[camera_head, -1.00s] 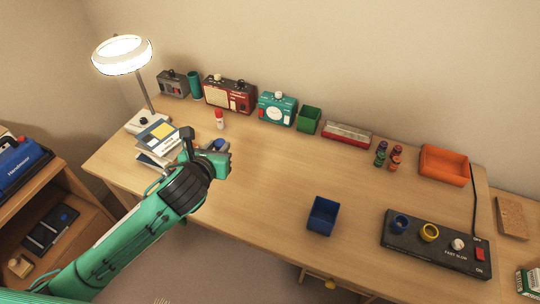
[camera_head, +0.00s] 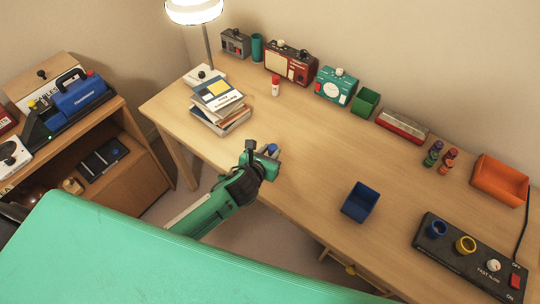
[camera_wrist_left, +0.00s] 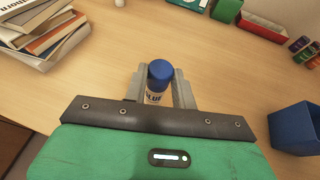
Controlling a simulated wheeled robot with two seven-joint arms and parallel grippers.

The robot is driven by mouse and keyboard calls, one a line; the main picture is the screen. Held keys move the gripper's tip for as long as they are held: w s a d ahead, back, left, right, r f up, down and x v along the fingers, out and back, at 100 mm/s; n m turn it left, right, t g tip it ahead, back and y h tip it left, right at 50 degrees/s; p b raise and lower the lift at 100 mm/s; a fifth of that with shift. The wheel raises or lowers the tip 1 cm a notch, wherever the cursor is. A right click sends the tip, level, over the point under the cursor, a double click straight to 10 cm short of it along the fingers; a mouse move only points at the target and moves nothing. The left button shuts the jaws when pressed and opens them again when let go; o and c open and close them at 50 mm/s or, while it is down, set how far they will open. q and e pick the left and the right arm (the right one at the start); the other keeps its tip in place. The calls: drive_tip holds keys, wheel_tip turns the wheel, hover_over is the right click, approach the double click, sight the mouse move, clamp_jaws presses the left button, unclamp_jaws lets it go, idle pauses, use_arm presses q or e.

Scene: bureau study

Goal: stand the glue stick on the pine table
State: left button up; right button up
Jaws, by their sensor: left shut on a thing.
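The glue stick (camera_wrist_left: 157,84) has a blue cap and a white label with dark letters. My left gripper (camera_wrist_left: 157,92) is shut on it, with a finger on either side, and the cap faces the wrist camera. In the head view the blue cap (camera_head: 271,149) shows at the tips of my left gripper (camera_head: 267,155). The gripper is over the front part of the pine table (camera_head: 310,150), right of the book stack. I cannot tell whether the stick's base touches the wood. My right gripper is out of view.
A book stack (camera_head: 220,108) lies left of the gripper, and a blue bin (camera_head: 360,202) stands to the right. A small red-and-white item (camera_head: 276,86) stands farther back. Radios and boxes line the wall. The table around the gripper is clear.

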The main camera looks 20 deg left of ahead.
use_arm(q)
drive_tip(key=shift+f, duration=1.05)
drive_tip(key=shift+f, duration=0.1)
drive_tip(key=o, duration=1)
drive_tip(key=shift+s+r, duration=0.2)
drive_tip(key=shift+s, duration=0.15)
drive_tip(key=b+v, duration=0.1)
drive_tip(key=v, duration=1)
drive_tip(key=shift+s+a+r, duration=0.1)
drive_tip(key=shift+s, duration=0.05)
